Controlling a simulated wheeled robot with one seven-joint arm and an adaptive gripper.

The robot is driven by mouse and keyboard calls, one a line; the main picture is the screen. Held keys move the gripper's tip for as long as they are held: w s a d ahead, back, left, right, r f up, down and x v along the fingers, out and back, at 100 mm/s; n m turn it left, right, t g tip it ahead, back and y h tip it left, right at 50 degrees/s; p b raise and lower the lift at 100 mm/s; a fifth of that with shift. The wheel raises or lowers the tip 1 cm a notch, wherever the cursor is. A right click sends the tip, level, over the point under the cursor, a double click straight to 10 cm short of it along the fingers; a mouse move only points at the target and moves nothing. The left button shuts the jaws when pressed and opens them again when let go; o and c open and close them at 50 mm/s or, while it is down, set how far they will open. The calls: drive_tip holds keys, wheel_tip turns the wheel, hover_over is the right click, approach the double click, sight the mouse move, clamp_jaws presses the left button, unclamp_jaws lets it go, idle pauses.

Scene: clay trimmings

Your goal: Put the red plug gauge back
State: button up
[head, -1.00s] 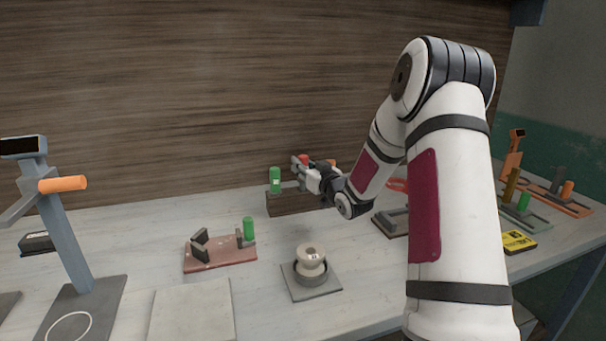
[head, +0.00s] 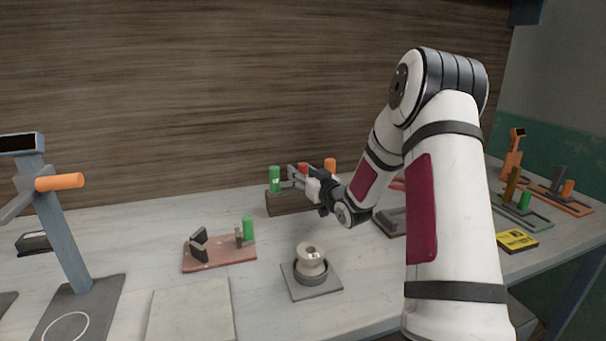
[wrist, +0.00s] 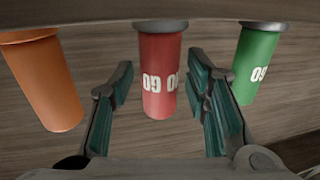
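The red plug gauge (head: 303,168) stands in the wooden rack (head: 283,206) at the back of the bench, between a green gauge (head: 275,179) and an orange gauge (head: 330,165). My gripper (head: 296,174) is at the rack, and its fingers hide the lower part of the red gauge in the head view. In the wrist view the red gauge (wrist: 161,75) lies between my open fingers (wrist: 159,66), with a narrow gap on each side.
In front of the rack are a reddish fixture (head: 220,254) with a green gauge (head: 248,228) and a pale ring-shaped piece (head: 311,257) on a grey plate (head: 318,291). A blue-grey stand (head: 65,235) is at left. A yellow-black box (head: 517,240) lies at right.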

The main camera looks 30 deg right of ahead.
drive_tip(key=shift+r+p, duration=0.45)
drive_tip(key=shift+r, duration=0.1)
drive_tip(key=s+a, duration=0.1)
drive_tip(key=s, duration=1.1)
drive_tip(key=s+a+r+g+h, duration=0.1)
drive_tip(key=s+a+r+g, duration=0.15)
drive_tip(key=a+g, duration=0.2)
drive_tip(key=s+a+r+g+h, duration=0.1)
drive_tip(key=s+a+g, duration=0.2)
drive_tip(key=a, duration=0.3)
drive_tip(key=s+a+g+y, duration=0.1)
drive_tip(key=s+a+g, duration=0.2)
drive_tip(key=s, duration=0.7)
drive_tip(key=s+a+r+g+y, duration=0.1)
drive_tip(key=s+a+g, duration=0.1)
drive_tip(key=s+a, duration=0.5)
drive_tip(key=s+a+n+g+y, duration=0.1)
drive_tip(key=s+a+g, duration=0.2)
drive_tip(key=s, duration=1.1)
drive_tip(key=a, duration=0.3)
drive_tip(key=shift+s+r+g+y, duration=0.2)
drive_tip(key=shift+s+g+y, duration=0.1)
drive_tip(key=shift+g, duration=0.05)
drive_tip(key=shift+a, duration=0.1)
